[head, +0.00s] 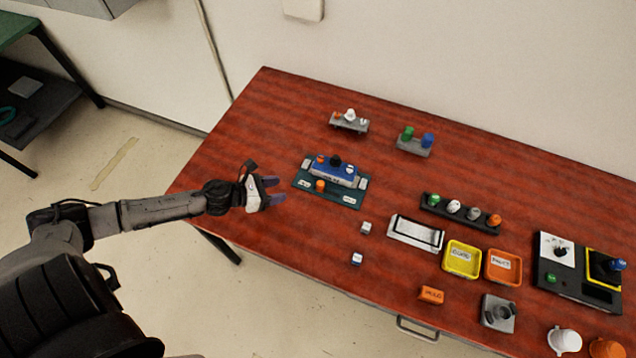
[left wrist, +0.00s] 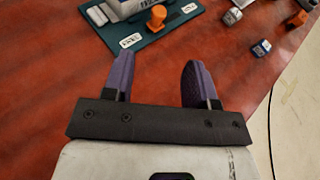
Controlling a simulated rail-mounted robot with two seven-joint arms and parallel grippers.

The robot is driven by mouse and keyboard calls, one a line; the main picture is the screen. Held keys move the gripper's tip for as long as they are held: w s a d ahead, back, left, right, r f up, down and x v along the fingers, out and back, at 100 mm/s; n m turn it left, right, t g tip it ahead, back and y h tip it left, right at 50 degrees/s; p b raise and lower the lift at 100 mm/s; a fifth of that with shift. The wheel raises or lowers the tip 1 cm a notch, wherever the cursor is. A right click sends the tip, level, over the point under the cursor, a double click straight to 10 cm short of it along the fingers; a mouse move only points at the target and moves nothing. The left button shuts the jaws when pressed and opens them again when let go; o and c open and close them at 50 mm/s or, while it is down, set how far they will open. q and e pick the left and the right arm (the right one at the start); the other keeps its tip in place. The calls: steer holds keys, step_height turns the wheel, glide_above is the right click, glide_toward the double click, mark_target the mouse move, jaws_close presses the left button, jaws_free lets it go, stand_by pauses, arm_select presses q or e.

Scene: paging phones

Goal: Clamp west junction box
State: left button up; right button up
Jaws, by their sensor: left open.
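A blue and grey box (head: 333,170) with orange, black and white knobs on top sits on a dark green mat (head: 345,198) at the table's left part. I take it for the junction box; the mat's labels are too small to read. Grey blocks flank the box, and an orange knob (head: 320,185) stands on the mat before it. The left wrist view shows part of the box (left wrist: 125,8), the mat (left wrist: 150,42) and the orange knob (left wrist: 156,16) at the top. My left gripper (head: 274,190) is open and empty, just left of the mat. My right gripper is out of view.
Small cubes (head: 357,259) lie right of the gripper. Knob racks (head: 349,124) stand behind the mat. A white tray (head: 416,233), a yellow tray (head: 461,259), an orange tray (head: 503,267) and a black panel (head: 580,272) fill the right side. The table's left end is clear.

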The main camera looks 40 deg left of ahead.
mark_target(320, 183)
arm_select(q)
steer(key=x, duration=1.3)
steer(key=shift+w+f+p, duration=0.15)
steer(key=shift+w+p, duration=0.2)
steer(key=shift+c, duration=0.4)
jaws_close()
